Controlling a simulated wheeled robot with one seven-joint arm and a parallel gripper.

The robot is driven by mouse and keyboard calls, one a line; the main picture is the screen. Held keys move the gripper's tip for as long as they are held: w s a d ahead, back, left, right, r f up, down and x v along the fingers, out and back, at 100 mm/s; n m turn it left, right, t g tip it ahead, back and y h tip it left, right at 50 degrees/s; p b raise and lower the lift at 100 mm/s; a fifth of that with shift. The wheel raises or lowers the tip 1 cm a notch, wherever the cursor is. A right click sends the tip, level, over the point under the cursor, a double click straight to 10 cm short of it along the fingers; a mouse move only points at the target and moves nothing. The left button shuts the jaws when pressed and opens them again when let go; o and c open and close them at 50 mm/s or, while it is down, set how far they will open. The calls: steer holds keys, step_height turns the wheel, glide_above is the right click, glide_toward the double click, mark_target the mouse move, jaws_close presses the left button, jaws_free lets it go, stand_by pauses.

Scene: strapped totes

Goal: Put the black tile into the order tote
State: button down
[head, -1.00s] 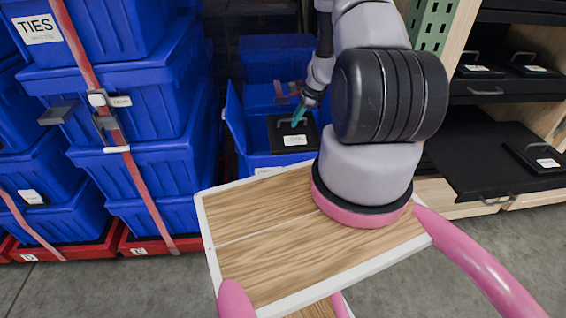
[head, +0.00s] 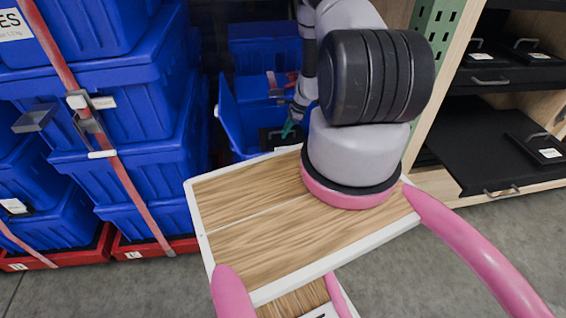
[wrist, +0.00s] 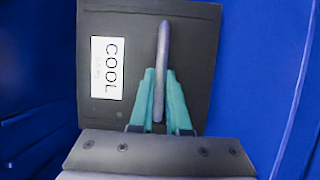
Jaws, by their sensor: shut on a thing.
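The black tile (wrist: 195,70) fills the middle of the wrist view, with a grey bar handle and a white label reading COOL. My gripper (wrist: 160,100) has its teal fingers closed on that handle. In the head view my gripper (head: 288,129) and the tile (head: 268,138) are at the open blue tote (head: 232,118) behind my wooden deck. The tile is inside or just above the tote's opening; its lower part is hidden by the deck. Blue walls lie on both sides of the tile in the wrist view. I cannot tell whether the tile touches the floor of the tote.
Strapped stacks of blue totes (head: 140,90) stand at the left on red bases. At the right, a shelf unit has a pulled-out black tray (head: 470,155) with another black tile (head: 545,150) on it. Grey floor (head: 480,270) is clear in front.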

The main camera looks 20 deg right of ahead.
mark_target(296, 137)
steer(key=shift+f+g, duration=0.1)
steer(key=shift+g, duration=0.3)
step_height(296, 137, down, 10)
steer(key=shift+r, duration=0.2)
steer(key=c, duration=0.9)
jaws_free()
steer(key=shift+s, duration=0.1)
steer(key=shift+d+r, duration=0.1)
steer(key=v, duration=1.2)
steer(key=shift+d, duration=0.1)
